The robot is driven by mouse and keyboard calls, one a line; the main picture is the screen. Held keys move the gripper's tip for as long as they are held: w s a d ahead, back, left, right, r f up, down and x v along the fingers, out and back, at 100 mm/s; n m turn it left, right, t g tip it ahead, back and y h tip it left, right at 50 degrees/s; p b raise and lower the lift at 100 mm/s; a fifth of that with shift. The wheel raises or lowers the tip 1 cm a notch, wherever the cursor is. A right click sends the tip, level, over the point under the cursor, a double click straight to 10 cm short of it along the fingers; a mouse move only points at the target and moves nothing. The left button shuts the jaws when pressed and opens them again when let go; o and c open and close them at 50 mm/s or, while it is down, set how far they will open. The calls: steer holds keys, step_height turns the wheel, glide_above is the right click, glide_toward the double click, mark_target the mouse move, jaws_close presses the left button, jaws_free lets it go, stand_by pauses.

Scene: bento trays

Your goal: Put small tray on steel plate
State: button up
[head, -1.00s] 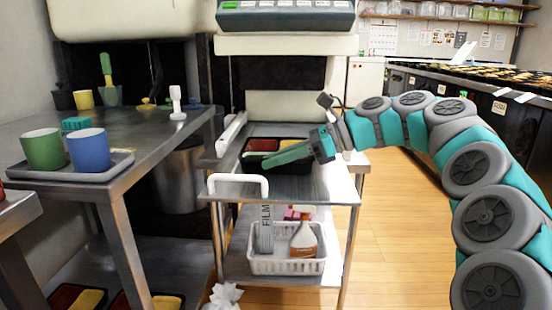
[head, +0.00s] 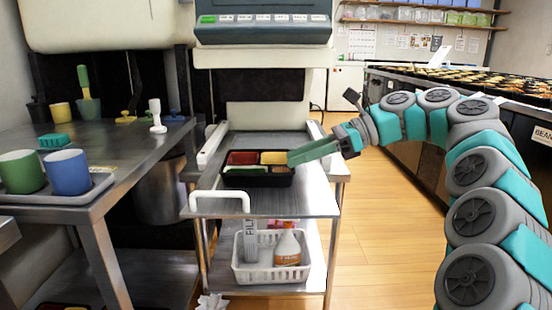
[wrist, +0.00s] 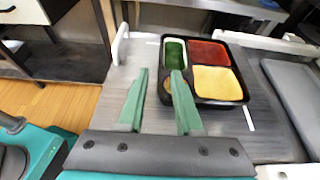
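A small black tray (head: 258,183) with red, yellow, green and brown-orange compartments rests on the steel top (head: 270,205) of a cart. My gripper (head: 291,159) is at the tray's right edge in the head view, with its green fingers pointing left. In the wrist view the tray (wrist: 222,101) lies ahead and to the right. The two fingers of my gripper (wrist: 160,72) are apart with nothing held. The right finger covers part of the brown compartment, and the tray's near side edge shows between the fingers. Whether they touch it I cannot tell. No separate steel plate stands out.
A steel table (head: 110,140) at left bears a grey tray (head: 90,192) with green and blue cups. A white handle (head: 220,195) rises at the cart's front. A white basket (head: 270,268) sits on the lower shelf. A machine (head: 263,30) stands behind. Floor at right is clear.

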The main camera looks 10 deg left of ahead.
steer(key=shift+p+v, duration=0.45)
steer(key=shift+v, duration=0.7)
steer(key=shift+s, duration=0.1)
steer(key=shift+s+a, duration=0.1)
steer(key=shift+s, duration=0.2)
steer(key=s+f+n, duration=0.1)
steer(key=s, duration=0.1)
steer(key=s+f+n+h, duration=0.1)
steer(key=s+n, duration=0.1)
steer(key=s, duration=0.1)
steer(key=s+n+h, duration=0.1)
steer(key=s, duration=0.2)
steer(key=shift+s+a+f, duration=0.2)
steer(key=shift+f, duration=0.2)
steer(key=s+d+f+n+h, duration=0.5)
steer(key=s+d+f, duration=0.6)
steer(key=s+f, duration=0.2)
steer(key=s+d+f+n+t+h, duration=0.1)
steer(key=s+d+f+n+h, duration=0.5)
steer(key=s+d+f, duration=0.5)
steer(key=s+f, duration=0.2)
steer(key=s, duration=0.1)
steer(key=shift+s+d, duration=0.35)
steer(key=shift+d, duration=0.05)
